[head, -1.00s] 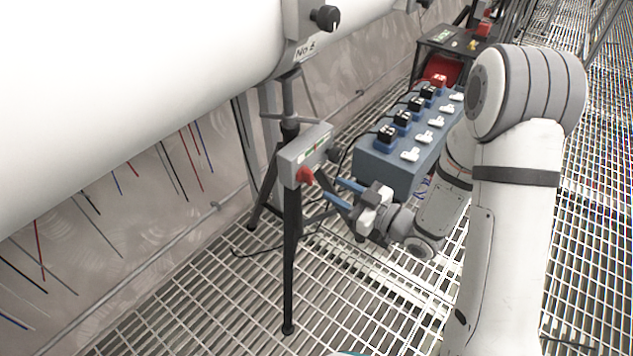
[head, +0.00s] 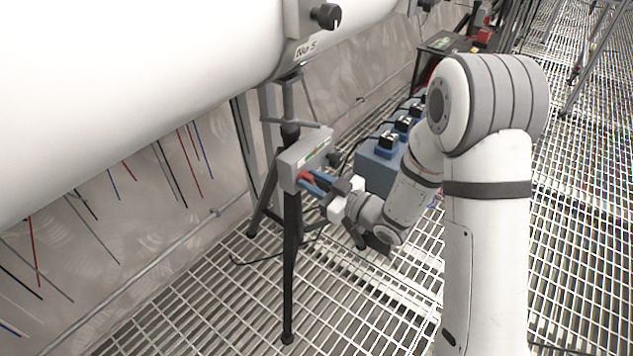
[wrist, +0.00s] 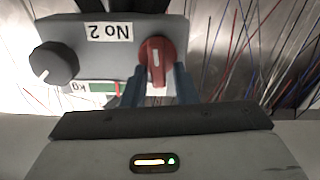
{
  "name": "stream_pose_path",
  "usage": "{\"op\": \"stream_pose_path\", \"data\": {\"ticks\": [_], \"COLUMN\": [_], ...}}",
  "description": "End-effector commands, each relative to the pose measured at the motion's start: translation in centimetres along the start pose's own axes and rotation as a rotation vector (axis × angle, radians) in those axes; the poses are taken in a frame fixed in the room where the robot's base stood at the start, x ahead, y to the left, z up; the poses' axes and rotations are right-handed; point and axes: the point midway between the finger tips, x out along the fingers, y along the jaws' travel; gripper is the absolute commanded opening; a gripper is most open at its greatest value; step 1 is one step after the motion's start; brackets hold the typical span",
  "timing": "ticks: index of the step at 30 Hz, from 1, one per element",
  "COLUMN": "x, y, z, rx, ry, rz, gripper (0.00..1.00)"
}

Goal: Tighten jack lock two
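The jack's grey control box (head: 306,150) sits on a black tripod stand under the big white pipe. In the wrist view the box (wrist: 195,35) appears upside down with a "No 2" label (wrist: 109,32). Its red lock knob (wrist: 157,50) has a raised grip bar with a pale mark, pointing up and down in that view. My gripper (wrist: 159,72) has its two blue fingers apart, one on each side of the red knob's near part, with a gap around the bar. In the head view my gripper (head: 313,181) reaches the box's front, mostly covering the knob.
A black knob (wrist: 54,63) with a white mark and a small green display (wrist: 104,88) are on the same box. A blue case (head: 378,168) with black plugs stands behind my arm. The black tripod leg (head: 290,270) stands on the grating floor.

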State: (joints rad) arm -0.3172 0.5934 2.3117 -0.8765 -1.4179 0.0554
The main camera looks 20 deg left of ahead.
Motion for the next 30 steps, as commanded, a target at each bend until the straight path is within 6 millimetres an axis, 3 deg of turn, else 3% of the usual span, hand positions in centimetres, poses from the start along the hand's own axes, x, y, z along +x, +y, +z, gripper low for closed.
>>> {"op": "stream_pose_path", "data": {"ticks": [9, 29, 30], "x": [-0.04, -0.07, -0.08], "y": [-0.01, 0.04, 0.03], "z": [0.02, 0.08, 0.09], "rx": [0.000, 0.128, 0.128], "ry": [0.000, -0.002, -0.002], "rz": [0.000, -0.003, -0.003], "gripper": [0.00, 0.00, 0.15]}}
